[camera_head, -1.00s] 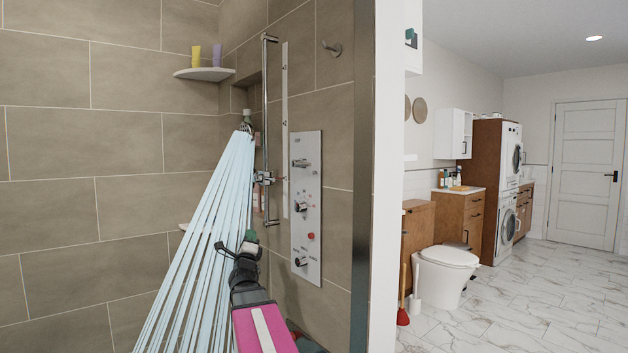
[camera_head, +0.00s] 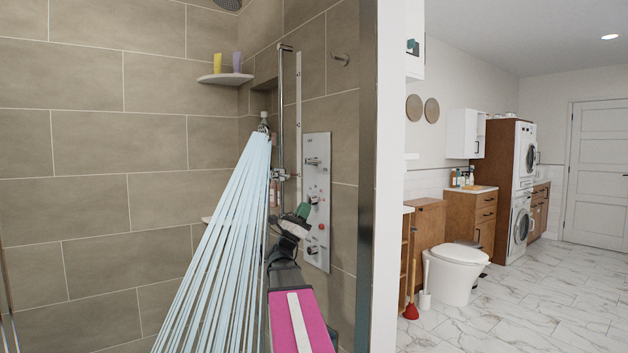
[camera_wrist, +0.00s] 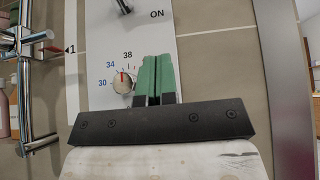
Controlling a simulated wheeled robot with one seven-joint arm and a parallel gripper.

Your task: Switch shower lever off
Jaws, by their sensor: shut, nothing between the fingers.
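The white shower panel (camera_head: 317,145) is on the tiled wall, with a top lever (camera_head: 312,161), a middle knob and a lower knob (camera_head: 312,250). Water streams from the hand shower (camera_head: 263,126). My gripper (camera_head: 304,210) has green fingers, closed together and empty, and appears in front of the panel near its middle knob. In the wrist view the fingers (camera_wrist: 155,77) lie just right of the temperature dial (camera_wrist: 123,82), marked 30, 34, 38. Part of a dark lever (camera_wrist: 123,5) shows at the top edge, left of the word ON. Contact with the panel cannot be told.
A chrome riser rail (camera_head: 281,120) and slider stand left of the panel; the rail also shows in the wrist view (camera_wrist: 25,80). A corner shelf (camera_head: 225,78) holds two bottles. The shower's wall edge (camera_head: 366,180) is close on the right, with a toilet (camera_head: 455,270) beyond.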

